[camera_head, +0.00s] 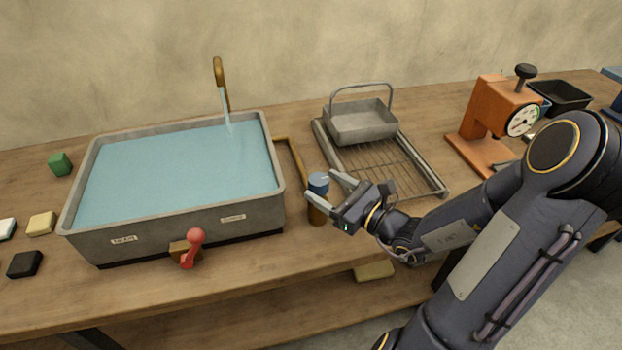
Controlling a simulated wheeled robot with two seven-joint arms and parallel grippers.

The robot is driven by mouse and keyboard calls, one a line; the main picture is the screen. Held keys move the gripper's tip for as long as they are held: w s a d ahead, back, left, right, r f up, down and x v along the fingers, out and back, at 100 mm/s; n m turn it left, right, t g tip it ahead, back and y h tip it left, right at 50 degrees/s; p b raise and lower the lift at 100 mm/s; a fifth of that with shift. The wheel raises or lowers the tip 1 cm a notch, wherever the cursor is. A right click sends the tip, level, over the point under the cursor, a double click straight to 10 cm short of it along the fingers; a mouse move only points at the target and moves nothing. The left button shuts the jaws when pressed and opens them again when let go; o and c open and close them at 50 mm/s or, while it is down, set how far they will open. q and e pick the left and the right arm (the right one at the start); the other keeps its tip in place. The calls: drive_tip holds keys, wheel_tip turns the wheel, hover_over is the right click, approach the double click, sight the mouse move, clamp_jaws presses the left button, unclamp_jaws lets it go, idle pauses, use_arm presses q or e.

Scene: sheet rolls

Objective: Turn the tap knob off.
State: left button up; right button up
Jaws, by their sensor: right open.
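A blue knob (318,182) sits on top of a short brown post (317,214) at the right of the sink basin. My right gripper (321,187) is open, with its fingers on either side of the blue knob. I cannot tell whether the fingers touch it. The brass tap (220,80) stands behind the basin, and a stream of water (227,112) falls from it. The grey basin (255,215) is filled with water nearly to the rim. My left gripper is not in view.
A red lever (193,248) sticks out of the basin's front. A wire rack (375,166) with a grey basket (360,122) stands behind my right gripper. An orange gauge stand (485,110) is further right. Small blocks lie left of the basin. Bench space in front of the post is clear.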

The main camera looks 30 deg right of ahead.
sight(312, 179)
drive_tip(key=shift+x, duration=2.3)
drive_tip(key=shift+c, duration=0.4)
